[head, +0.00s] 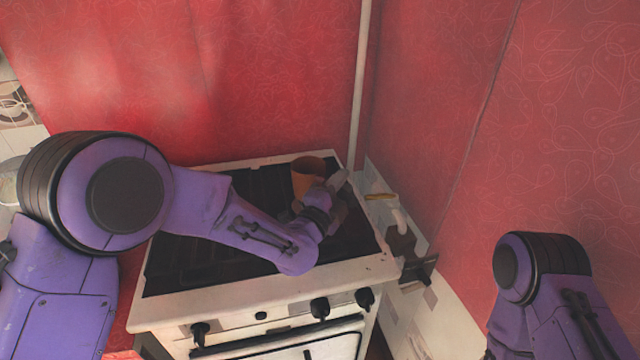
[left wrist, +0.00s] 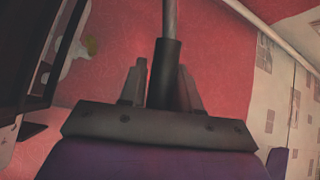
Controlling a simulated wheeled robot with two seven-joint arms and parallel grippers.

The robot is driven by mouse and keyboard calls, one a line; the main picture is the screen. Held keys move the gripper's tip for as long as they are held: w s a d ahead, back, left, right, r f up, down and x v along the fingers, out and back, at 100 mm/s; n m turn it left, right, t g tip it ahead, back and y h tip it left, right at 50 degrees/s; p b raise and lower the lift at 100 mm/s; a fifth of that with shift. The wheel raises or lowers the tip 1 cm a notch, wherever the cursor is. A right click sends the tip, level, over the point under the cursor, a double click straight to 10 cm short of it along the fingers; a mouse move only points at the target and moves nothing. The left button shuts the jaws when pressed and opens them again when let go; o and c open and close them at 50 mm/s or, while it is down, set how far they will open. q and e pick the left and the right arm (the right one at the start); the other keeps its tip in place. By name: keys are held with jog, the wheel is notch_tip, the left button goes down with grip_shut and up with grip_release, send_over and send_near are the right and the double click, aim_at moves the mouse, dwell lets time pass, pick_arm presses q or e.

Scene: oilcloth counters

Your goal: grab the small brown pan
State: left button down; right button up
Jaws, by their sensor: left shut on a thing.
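The small brown pan (head: 306,176) shows as an orange-brown shape at the back right of the stove top, partly hidden behind my left gripper. My left gripper (head: 339,186) is right beside it, on its right side. In the left wrist view my left gripper (left wrist: 162,85) is shut on a dark handle with a grey metal shaft, which appears to be the pan's handle. The pan's bowl does not show in that view. I cannot tell whether the pan touches the grate. My right arm shows at the lower right, but its gripper is out of view.
The white stove (head: 240,308) with a dark grate stands against the red wall (head: 270,80). A white pipe (head: 359,90) rises behind its back right corner. A yellow-handled valve (head: 380,196) and pipe fittings sit close to its right side.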

pick_arm(q)
jog(key=shift+r, duration=0.15)
jog(key=s+a+r, duration=0.2)
jog(key=s+r, duration=1)
jog(key=s, duration=0.1)
jog(key=shift+s+a+r, duration=0.15)
jog(key=shift+s+r, duration=0.25)
dwell(2.1)
